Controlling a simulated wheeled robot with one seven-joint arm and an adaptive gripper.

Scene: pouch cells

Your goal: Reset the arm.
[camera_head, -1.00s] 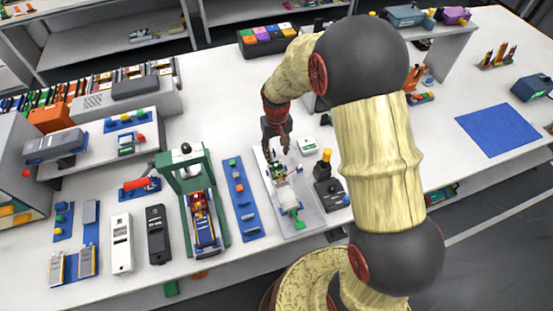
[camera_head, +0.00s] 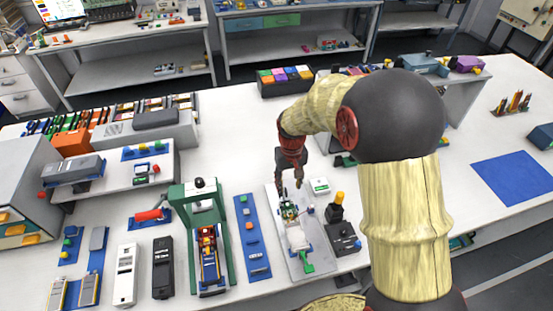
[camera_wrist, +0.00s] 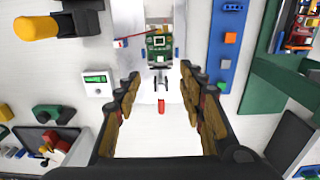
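My gripper (camera_head: 290,183) hangs over the back end of a pale fixture plate (camera_head: 296,262) on the white bench. A green circuit board (camera_wrist: 160,45) sits on the plate beyond the fingertips, with a small red piece (camera_wrist: 161,106) nearer the camera. My arm is bent, with its big dark elbow and pale link at the right of the head view. How high the gripper is above the plate is hard to tell.
A green press frame (camera_head: 182,215) and a blue strip (camera_head: 253,240) stand left of the plate. A dark block with a yellow knob (camera_head: 337,207) and a small white meter (camera_head: 320,186) are on its right. Open bench lies behind; a blue mat (camera_head: 512,177) is far right.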

